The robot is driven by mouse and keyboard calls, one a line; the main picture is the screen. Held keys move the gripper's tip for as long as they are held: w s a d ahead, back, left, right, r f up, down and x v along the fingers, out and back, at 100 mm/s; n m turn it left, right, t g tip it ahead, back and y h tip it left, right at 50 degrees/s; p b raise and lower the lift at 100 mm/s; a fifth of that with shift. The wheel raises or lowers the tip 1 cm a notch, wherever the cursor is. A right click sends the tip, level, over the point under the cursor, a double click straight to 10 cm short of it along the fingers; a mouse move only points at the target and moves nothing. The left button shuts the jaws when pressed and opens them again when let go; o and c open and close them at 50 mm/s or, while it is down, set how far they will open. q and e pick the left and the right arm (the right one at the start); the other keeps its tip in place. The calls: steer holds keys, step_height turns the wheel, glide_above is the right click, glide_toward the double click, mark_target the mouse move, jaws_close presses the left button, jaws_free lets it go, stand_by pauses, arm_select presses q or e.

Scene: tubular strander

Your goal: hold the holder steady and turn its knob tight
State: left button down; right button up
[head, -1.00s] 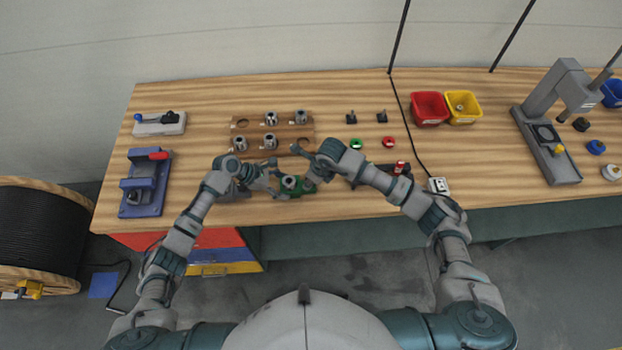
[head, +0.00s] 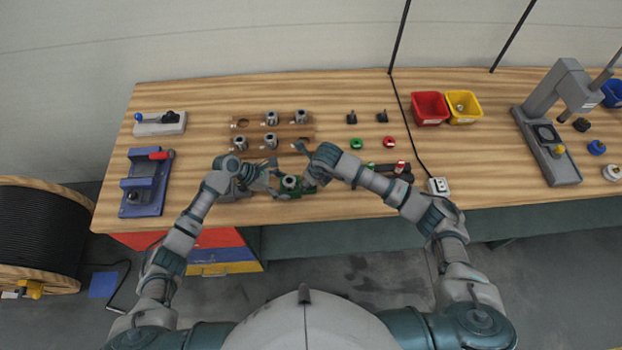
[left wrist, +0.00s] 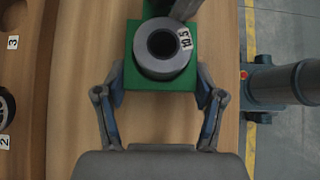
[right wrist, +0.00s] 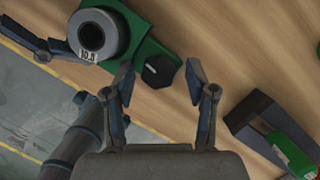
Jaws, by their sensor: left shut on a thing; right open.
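The holder is a green block (head: 290,192) near the table's front edge, carrying a grey ring (left wrist: 163,50) with a white number label. My left gripper (left wrist: 160,84) is shut on the green block, with a finger on each side of it. The holder's black knob (right wrist: 158,71) sticks out of the block's end in the right wrist view. My right gripper (right wrist: 160,80) is open, and the knob lies between its fingertips in that view. I cannot tell whether either finger touches it. In the head view the knob is hidden by the right gripper.
A wooden rack (head: 257,142) with several grey rings stands behind the holder. A dark fixture with a green part (right wrist: 290,150) lies to the right of my right gripper. Red (head: 429,108) and yellow (head: 463,106) bins stand at the back.

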steer(key=shift+v, duration=2.55)
steer(key=shift+s, duration=0.1)
arm_select(q)
steer(key=shift+c, duration=0.2)
jaws_free()
steer(key=v, duration=1.2)
steer(key=shift+w, duration=0.1)
